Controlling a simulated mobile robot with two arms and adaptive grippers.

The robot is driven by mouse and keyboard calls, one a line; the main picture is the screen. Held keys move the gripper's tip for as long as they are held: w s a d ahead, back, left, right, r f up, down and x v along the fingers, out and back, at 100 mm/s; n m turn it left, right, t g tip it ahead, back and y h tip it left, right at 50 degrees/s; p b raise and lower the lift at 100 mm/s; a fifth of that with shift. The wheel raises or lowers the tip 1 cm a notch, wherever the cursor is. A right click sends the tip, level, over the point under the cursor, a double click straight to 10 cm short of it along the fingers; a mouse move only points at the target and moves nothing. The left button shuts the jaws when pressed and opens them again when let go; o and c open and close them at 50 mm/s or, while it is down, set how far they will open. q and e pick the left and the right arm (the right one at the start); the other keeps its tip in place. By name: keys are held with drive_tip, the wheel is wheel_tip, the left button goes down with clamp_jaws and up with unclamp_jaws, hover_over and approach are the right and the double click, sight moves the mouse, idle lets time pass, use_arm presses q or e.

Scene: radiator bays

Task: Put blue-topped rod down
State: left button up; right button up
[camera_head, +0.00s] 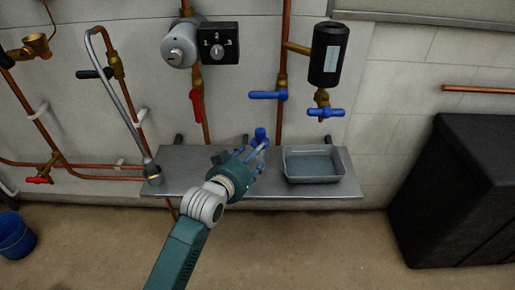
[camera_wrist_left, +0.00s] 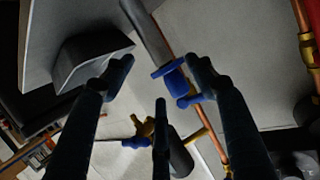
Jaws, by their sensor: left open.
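The blue top of the rod (camera_head: 260,136) shows just past my left gripper in the head view, over the back of the grey wall shelf (camera_head: 310,192). In the left wrist view the blue top (camera_wrist_left: 166,72) appears between the finger ends, and a grey shaft (camera_wrist_left: 148,32) runs from it toward the picture's top. My left gripper (camera_head: 257,152) is open, and its fingers (camera_wrist_left: 165,85) stand apart. I cannot tell whether any finger touches the rod. My right gripper is not in view.
A grey tray (camera_head: 288,174) stands on the shelf right of my gripper. A blue-handled valve (camera_head: 267,95) on a copper pipe is above. A curved metal spout (camera_head: 121,95) is left. A black box (camera_head: 455,190) stands right, a blue bucket (camera_head: 14,236) left.

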use_arm(q)
drive_tip(key=x, duration=0.2)
drive_tip(key=b+x, duration=0.1)
drive_tip(key=x, duration=0.3)
drive_tip(key=shift+w+d+f, duration=0.15)
drive_tip(key=shift+w+f, duration=0.1)
drive_tip(key=shift+f, duration=0.1)
drive_tip(key=shift+w, duration=0.2)
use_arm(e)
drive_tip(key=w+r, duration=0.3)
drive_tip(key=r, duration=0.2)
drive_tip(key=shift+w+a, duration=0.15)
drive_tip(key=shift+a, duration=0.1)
use_arm(q)
drive_tip(key=shift+c, duration=0.3)
clamp_jaws()
